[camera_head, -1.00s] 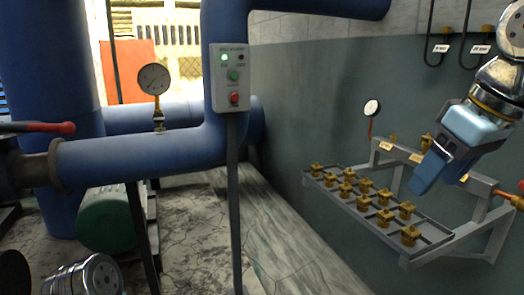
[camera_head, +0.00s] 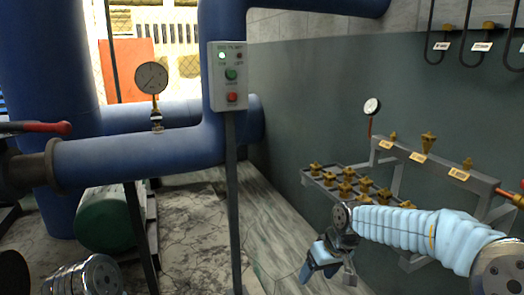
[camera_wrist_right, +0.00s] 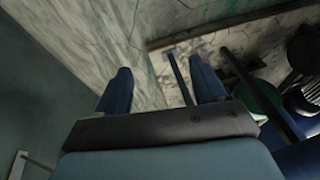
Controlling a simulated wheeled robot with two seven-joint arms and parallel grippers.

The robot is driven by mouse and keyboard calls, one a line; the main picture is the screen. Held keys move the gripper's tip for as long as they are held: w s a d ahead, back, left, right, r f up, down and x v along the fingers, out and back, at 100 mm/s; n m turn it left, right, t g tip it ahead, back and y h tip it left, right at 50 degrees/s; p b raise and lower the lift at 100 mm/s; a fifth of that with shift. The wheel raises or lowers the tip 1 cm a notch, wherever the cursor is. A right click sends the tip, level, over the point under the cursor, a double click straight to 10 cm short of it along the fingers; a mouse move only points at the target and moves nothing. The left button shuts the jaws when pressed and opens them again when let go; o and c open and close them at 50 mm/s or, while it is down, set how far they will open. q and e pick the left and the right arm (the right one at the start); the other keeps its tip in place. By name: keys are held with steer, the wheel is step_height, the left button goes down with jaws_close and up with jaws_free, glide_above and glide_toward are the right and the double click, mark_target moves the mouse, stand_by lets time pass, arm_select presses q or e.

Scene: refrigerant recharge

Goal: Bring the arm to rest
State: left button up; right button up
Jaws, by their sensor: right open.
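A silver part of my body shows at the lower left of the head view; no left gripper can be made out.
The wall rack's tray (camera_head: 318,180) holds several brass fittings. A manifold bar (camera_head: 442,166) with brass valves runs behind it. A control box (camera_head: 228,75) stands on a post (camera_head: 232,200) beside blue pipes (camera_head: 130,160). A pressure gauge (camera_head: 151,78) stands on the pipe. The floor (camera_head: 190,230) left of my gripper is open.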

steer(key=s+a+f+m, duration=0.1)
steer(key=s+a+f, duration=0.15)
steer(key=f, duration=1.15)
steer(key=s+a+f+m+g+y, duration=0.1)
steer(key=s+f+m, duration=0.3)
steer(key=s+f, duration=1.4)
steer(key=s, duration=0.3)
steer(key=shift+s+f+g, duration=0.3)
steer(key=shift+s+f, duration=0.05)
steer(key=shift+a, duration=0.1)
